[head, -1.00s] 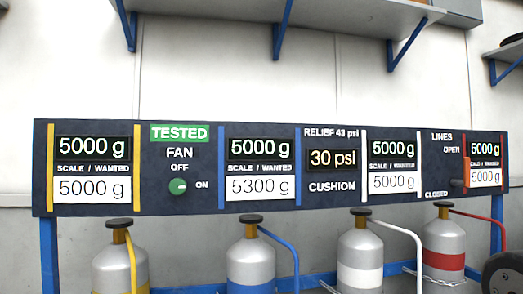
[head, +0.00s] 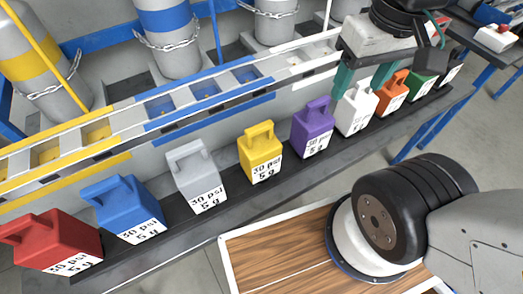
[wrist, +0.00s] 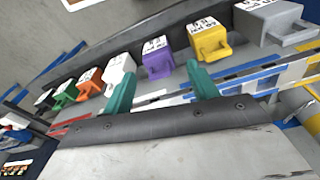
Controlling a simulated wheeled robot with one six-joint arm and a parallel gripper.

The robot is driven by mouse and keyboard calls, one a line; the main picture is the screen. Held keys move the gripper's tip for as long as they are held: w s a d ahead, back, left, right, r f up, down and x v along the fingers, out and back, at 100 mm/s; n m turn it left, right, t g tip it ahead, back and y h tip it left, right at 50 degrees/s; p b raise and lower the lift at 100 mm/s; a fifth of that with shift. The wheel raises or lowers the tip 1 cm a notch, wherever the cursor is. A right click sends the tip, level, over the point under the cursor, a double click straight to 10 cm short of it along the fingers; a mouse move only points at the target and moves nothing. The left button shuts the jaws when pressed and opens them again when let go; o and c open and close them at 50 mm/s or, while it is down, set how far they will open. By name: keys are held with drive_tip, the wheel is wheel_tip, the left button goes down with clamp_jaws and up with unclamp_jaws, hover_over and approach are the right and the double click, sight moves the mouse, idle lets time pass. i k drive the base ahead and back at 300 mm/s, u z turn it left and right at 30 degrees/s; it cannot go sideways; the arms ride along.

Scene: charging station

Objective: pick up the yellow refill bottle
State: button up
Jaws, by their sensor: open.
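The yellow refill bottle (head: 260,158) stands upright on a dark shelf, with a handle on top and a white label reading "30 psi 5 g". It is between the grey bottle (head: 196,180) and the purple bottle (head: 313,128). My gripper (head: 364,82) is open, its teal fingers apart, above the white bottle (head: 357,108), right of the yellow one in the head view. In the wrist view, the yellow bottle (wrist: 210,43) is beyond the right fingertip, and the purple bottle (wrist: 157,62) shows between the fingers of my gripper (wrist: 160,75). I see nothing held.
The shelf (head: 235,203) also holds red (head: 50,242), blue (head: 122,207), orange (head: 392,92) and green (head: 420,86) bottles. Behind it runs a rail (head: 130,122) with coloured strips. Chained gas cylinders (head: 165,40) stand behind. A wooden-topped surface (head: 275,262) lies in front.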

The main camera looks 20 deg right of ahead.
sight(260, 151)
drive_tip(key=z, duration=2.2)
drive_tip(key=k, duration=1.65)
drive_tip(key=u, duration=1.85)
